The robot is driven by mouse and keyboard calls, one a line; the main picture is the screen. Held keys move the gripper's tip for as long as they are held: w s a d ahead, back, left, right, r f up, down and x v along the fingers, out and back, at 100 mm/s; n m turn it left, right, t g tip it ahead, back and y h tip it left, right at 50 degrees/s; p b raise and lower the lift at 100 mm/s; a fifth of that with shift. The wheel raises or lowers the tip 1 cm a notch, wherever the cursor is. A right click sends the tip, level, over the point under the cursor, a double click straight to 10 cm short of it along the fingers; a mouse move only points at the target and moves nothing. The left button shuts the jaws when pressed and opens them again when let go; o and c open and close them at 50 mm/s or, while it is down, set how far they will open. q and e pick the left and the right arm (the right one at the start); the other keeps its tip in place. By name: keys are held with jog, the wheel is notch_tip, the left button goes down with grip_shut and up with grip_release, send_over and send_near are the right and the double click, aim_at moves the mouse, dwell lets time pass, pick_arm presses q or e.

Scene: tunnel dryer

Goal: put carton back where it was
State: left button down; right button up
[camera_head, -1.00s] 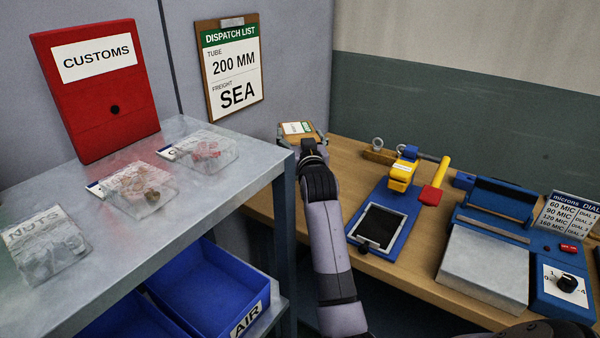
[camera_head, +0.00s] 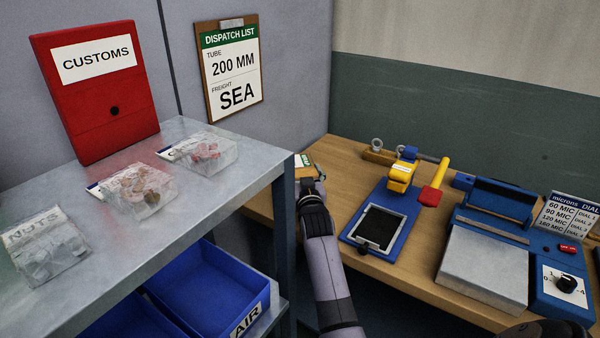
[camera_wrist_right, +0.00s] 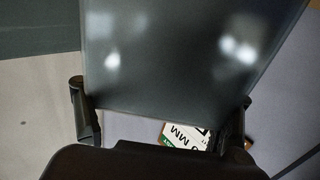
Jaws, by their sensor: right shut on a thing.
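My right gripper (camera_head: 308,178) is at the far left end of the wooden bench, just right of the grey shelf's corner. I cannot tell whether the carton touches the bench. My left gripper is out of view.
The grey shelf (camera_head: 215,205) holds a red CUSTOMS box (camera_head: 100,115) and clear bags of parts (camera_head: 140,190). Blue bins (camera_head: 205,290) stand below. A clipboard (camera_head: 230,65) hangs behind. The bench (camera_head: 345,165) carries a blue press (camera_head: 385,215) and a sealer (camera_head: 490,255).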

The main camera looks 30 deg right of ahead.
jog(key=shift+r, duration=0.2)
jog(key=o, duration=1.6)
jog(key=shift+f, duration=0.2)
jog(key=shift+c, duration=0.2)
jog(key=o, duration=0.5)
jog(key=shift+r, duration=0.1)
jog(key=v, duration=1.2)
jog(key=shift+b, duration=0.35)
jog(key=shift+s, duration=0.1)
